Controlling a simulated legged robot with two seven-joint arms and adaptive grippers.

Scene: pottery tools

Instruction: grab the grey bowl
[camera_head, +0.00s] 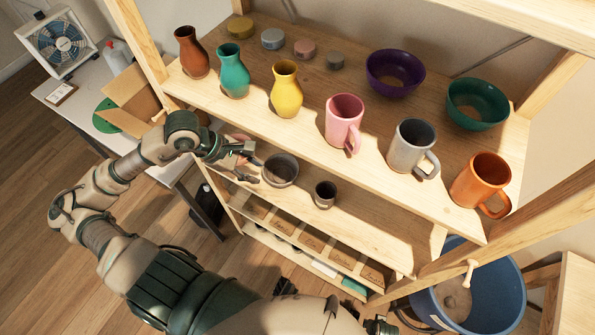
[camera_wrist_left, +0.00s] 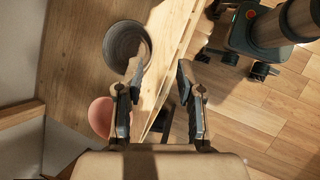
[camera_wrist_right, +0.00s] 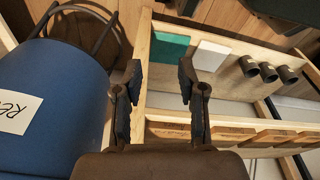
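The grey bowl (camera_head: 280,170) stands upright on the middle shelf in the head view. It also shows in the left wrist view (camera_wrist_left: 127,46), up and left of the fingers. My left gripper (camera_head: 255,171) is open and empty just left of the bowl, apart from it; its fingers also show in the left wrist view (camera_wrist_left: 158,82), over the shelf's front edge. My right gripper (camera_wrist_right: 158,82) is open and empty in the right wrist view, low beside the shelf's bottom drawer row, far from the bowl.
A small dark cup (camera_head: 325,194) stands right of the bowl. A pink round thing (camera_wrist_left: 101,116) sits near the left fingers. The upper shelf (camera_head: 245,110) with vases and mugs overhangs the back. A blue bin (camera_wrist_right: 60,90) stands beside my right gripper.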

